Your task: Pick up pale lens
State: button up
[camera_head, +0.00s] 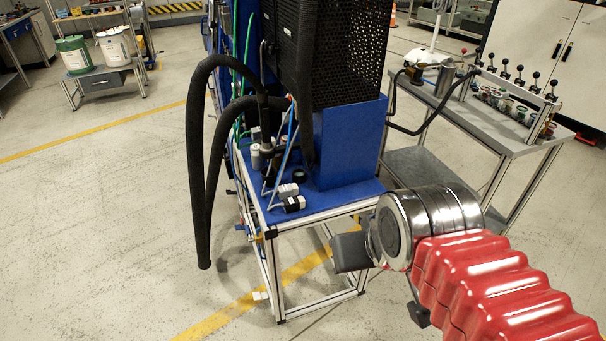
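I cannot make out a pale lens for certain. A row of small round pieces (506,105) in several colours sits under black-knobbed levers on the grey bench (425,92) at the right; some look pale, but they are too small to tell apart. My red, ribbed arm with its silver wrist reaches in from the lower right. The dark grey end of my gripper (350,252) shows just left of the wrist, in front of the blue-topped stand. The wrist hides much of it, so its opening is unclear. I see nothing held. It is well apart from the row of round pieces.
The blue-topped stand (345,199) carries a black mesh cabinet (347,50), small fittings and thick black hoses (199,180) hanging at its left. A metal can (440,78) stands on the bench. Two buckets (113,46) stand far left. The left floor is open.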

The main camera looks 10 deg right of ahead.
aim_at(298, 174)
jog(key=i, duration=0.95)
jog(key=u, duration=0.05)
jog(key=k, duration=0.55)
jog(key=u, duration=2.25)
